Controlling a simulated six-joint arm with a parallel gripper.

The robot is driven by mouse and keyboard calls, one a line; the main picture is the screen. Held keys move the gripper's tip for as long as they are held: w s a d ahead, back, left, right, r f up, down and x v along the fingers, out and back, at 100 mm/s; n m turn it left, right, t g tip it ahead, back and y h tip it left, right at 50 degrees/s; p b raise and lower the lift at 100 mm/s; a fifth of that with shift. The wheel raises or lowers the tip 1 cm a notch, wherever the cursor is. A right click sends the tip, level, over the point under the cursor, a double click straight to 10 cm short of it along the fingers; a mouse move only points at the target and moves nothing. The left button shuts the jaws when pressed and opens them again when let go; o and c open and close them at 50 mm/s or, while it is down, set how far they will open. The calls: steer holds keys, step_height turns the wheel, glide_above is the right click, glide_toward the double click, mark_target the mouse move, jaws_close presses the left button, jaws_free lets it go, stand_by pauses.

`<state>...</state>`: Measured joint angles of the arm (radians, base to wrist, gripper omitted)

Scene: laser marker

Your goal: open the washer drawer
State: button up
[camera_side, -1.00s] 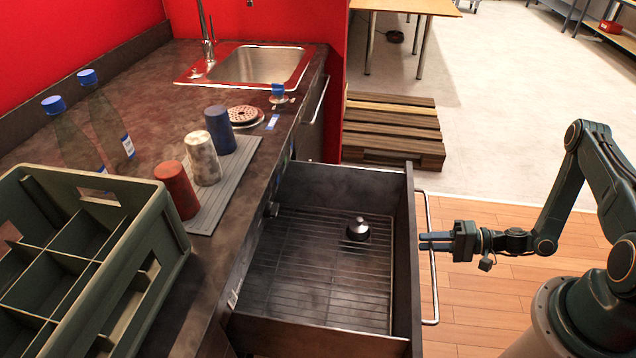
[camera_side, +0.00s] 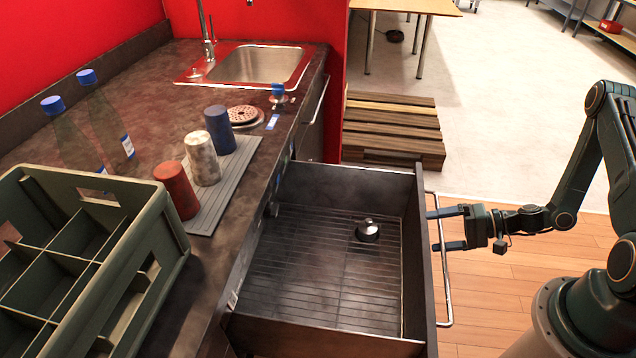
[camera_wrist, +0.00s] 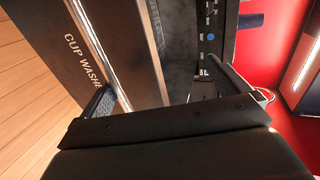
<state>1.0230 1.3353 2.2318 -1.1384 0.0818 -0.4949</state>
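The washer drawer (camera_side: 372,338) stands pulled far out from the counter, showing its wire rack and a small round metal fitting (camera_side: 367,231) inside. Its long bar handle (camera_side: 445,300) runs along the front panel. In the wrist view the front panel (camera_wrist: 55,55) carries the words "CUP WASHE…", with the bright handle bar (camera_wrist: 100,50) beside them. My gripper (camera_side: 432,230) is open at the handle, its two fingers apart and their tips overlapping the bar in the side view. One finger (camera_wrist: 98,105) shows near the bar in the wrist view. Contact with the bar cannot be told.
On the counter (camera_side: 150,85) stand a green crate (camera_side: 165,262), two bottles (camera_side: 108,120) and three cups (camera_side: 201,158) on a grey mat (camera_side: 222,190). A sink (camera_side: 260,64) is at the back. A wooden pallet (camera_side: 393,125) lies behind the drawer.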

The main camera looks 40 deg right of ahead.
step_height(320, 180, up, 12)
steer(key=w+t+y, duration=0.1)
steer(key=shift+a+f+t, duration=0.25)
steer(key=shift+a+t, duration=0.05)
steer(key=shift+a, duration=0.1)
steer(key=shift+r, duration=0.4)
steer(key=c, duration=0.8)
steer(key=shift+r, duration=0.4)
steer(key=c, duration=0.4)
steer(key=shift+r, duration=1.15)
steer(key=shift+c, duration=0.2)
